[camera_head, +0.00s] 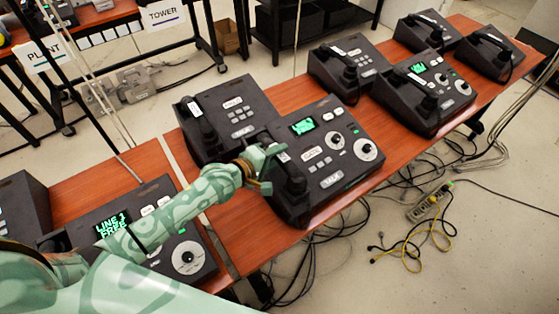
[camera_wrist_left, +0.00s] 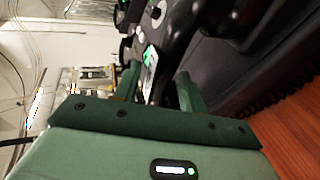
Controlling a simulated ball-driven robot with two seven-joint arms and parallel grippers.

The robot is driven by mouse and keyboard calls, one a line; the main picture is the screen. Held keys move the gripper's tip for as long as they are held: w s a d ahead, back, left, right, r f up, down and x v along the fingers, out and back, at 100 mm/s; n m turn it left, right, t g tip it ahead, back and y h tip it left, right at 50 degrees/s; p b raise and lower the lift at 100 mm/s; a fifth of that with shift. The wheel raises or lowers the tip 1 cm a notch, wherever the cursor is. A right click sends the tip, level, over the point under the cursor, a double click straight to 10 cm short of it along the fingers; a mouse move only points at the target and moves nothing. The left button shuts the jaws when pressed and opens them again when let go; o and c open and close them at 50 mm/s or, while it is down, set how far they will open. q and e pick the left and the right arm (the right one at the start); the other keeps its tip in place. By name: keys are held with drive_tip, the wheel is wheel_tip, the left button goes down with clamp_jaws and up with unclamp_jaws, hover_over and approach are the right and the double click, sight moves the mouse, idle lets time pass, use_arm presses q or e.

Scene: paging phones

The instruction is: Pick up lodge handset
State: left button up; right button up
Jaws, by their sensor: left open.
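A dark paging phone (camera_head: 342,143) with a green screen and two white dials stands on the wooden table. Its black handset (camera_head: 290,172) lies in a cradle on its left side. My left gripper (camera_head: 268,165) is at this handset's upper end, open. In the left wrist view, the open green fingers (camera_wrist_left: 158,86) stand on either side of a dark part that looks like the handset; I cannot tell whether they touch it. No label readable here says lodge. My right gripper is not in view.
Another phone (camera_head: 236,113) stands close behind, and one reading "LINE 1 FREE" (camera_head: 155,256) is nearer, under my left arm. Several more phones stand along the table (camera_head: 398,154) to the right. Cables and a power strip (camera_head: 428,207) lie on the floor.

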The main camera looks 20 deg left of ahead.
sight(284, 153)
use_arm(q)
drive_tip(key=b+x, duration=0.1)
drive_tip(key=x, duration=0.2)
drive_tip(key=shift+w+f, duration=0.2)
drive_tip(key=shift+r, duration=0.15)
